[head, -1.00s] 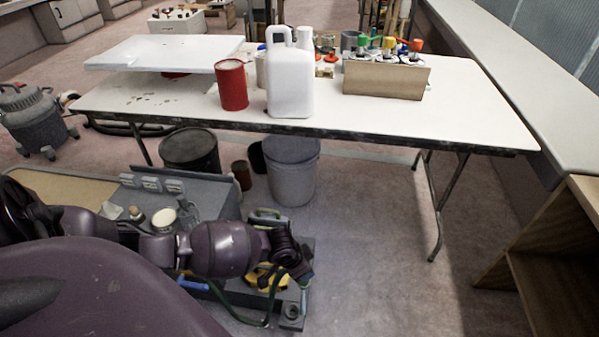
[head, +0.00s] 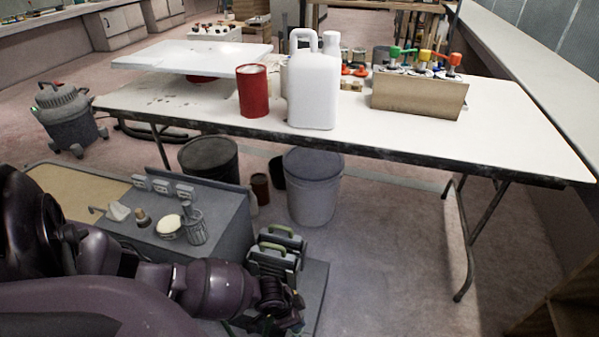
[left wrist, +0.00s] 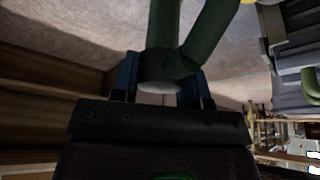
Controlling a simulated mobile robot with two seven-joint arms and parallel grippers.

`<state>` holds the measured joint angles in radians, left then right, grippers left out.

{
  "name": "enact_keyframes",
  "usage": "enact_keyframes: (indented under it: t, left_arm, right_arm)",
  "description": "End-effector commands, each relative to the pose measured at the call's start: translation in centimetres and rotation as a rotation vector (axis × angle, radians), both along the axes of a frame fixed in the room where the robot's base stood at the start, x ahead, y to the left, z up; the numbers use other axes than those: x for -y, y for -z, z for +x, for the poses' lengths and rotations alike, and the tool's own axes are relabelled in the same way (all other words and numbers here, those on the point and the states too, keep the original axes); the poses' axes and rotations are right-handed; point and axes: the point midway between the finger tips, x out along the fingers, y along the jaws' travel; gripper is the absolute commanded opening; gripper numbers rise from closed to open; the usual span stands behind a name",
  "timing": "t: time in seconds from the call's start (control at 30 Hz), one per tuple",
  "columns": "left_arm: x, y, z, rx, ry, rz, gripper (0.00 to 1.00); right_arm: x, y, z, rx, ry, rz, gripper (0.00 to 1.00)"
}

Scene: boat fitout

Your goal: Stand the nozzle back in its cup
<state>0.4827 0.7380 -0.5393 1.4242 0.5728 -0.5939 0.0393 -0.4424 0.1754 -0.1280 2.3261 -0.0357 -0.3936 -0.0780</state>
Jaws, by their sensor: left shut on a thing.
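My left gripper (left wrist: 158,80) is shut on a dark green tubular piece (left wrist: 160,65), which I take to be the nozzle. Two green tubes meet between its blue fingers, and the far ends run out of the left wrist view. In the head view my left gripper (head: 288,318) is at the bottom edge, beside the low grey unit; its fingers and the held piece are mostly hidden there. A small ribbed grey cup (head: 195,229) stands on the grey cabinet top; I cannot tell whether it is the nozzle's cup. My right gripper is not in view.
Green-handled tools (head: 277,248) stand on the low unit close to my left wrist. A white folding table (head: 500,135) carries a white jug (head: 314,90), a red can (head: 252,92) and a wooden rack (head: 418,95). A grey bucket (head: 313,190) stands below.

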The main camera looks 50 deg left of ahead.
Motion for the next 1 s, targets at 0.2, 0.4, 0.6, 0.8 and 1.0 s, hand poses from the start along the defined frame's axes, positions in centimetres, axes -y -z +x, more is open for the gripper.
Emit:
enact_keyframes:
  t: [0.2, 0.4, 0.6, 0.8, 1.0]
  left_arm:
    - [0.0, 2.8, -0.5, -0.01, 0.0, -0.001, 0.01]
    - [0.0, 4.2, -0.3, -0.007, -0.001, 0.0, 0.01]
    - [0.0, 4.9, -0.1, -0.001, 0.0, 0.0, 0.01]
    - [0.0, 5.0, 0.1, 0.002, 0.0, -0.001, 0.01]
    - [0.0, 4.9, 0.1, 0.001, 0.0, 0.0, 0.01]
  right_arm:
    - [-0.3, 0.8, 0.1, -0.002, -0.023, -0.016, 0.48]
    - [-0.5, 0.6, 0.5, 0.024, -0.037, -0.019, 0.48]
    - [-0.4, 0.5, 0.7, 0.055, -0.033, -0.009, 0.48]
    - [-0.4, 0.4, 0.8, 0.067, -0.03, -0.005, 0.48]
    - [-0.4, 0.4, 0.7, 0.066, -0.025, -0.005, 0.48]
